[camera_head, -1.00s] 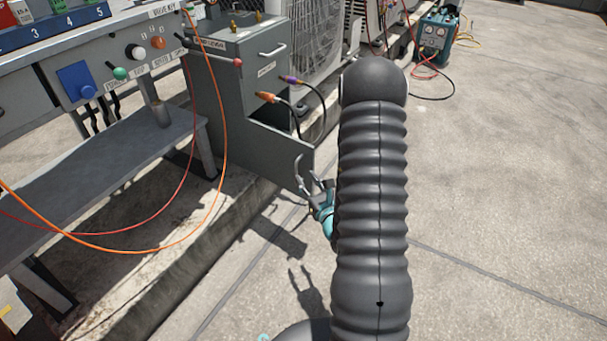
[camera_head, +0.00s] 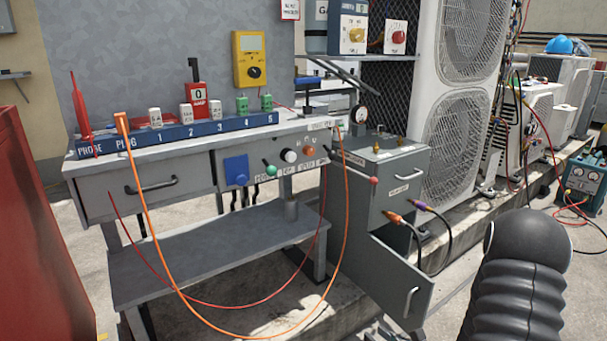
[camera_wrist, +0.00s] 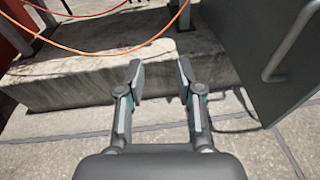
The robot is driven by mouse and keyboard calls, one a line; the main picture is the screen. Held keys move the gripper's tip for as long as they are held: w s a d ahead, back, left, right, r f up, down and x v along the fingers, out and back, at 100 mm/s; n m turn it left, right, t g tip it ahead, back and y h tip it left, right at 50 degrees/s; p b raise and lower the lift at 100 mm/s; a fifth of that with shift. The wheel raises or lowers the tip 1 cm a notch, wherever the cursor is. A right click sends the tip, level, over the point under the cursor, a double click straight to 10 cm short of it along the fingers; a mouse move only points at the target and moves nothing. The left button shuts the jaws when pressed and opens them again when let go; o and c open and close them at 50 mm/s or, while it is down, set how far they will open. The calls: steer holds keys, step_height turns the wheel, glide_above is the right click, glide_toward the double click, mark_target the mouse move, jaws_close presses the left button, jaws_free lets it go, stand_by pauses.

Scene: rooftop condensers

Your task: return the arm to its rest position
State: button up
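My gripper (camera_wrist: 161,84) shows in the wrist view with its two fingers apart and nothing between them. It is over the paving, facing a concrete curb (camera_wrist: 75,83). A grey panel with a bar handle (camera_wrist: 285,45) stands close to its right. In the head view the black ribbed sleeve of my arm (camera_head: 515,295) rises at the lower right. The gripper itself is not visible in the head view.
A grey workbench (camera_head: 240,225) with a drawer stands at the left. An orange cable (camera_head: 165,260) and a red cable (camera_head: 215,306) hang in front of it. A grey cabinet (camera_head: 385,190) has its lower door (camera_head: 390,280) open. A red panel (camera_head: 30,230) is at far left.

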steer(key=s+a+r+n+g+y+p, duration=0.1)
steer(key=s+a+r+n+g+y, duration=0.4)
steer(key=s+a+n+g, duration=0.4)
steer(key=s+r+n+g+h+p, duration=0.25)
steer(key=s+r+n+g, duration=0.3)
steer(key=s+n, duration=0.35)
steer(key=s+d+r+n+t+h+p, duration=0.2)
steer(key=d+r+n+h+p, duration=0.1)
steer(key=d+r+n+h, duration=0.55)
steer(key=s+a+r+n+t+h+p, duration=0.1)
steer(key=r+n+t, duration=0.1)
steer(key=r, duration=0.5)
steer(key=s+a+r+n+t+p, duration=0.1)
steer(key=a+r+n+t, duration=0.1)
steer(key=r, duration=0.6)
steer(key=shift+s+a+h+p, duration=0.2)
steer(key=shift+h+p, duration=0.1)
steer(key=shift+h, duration=0.1)
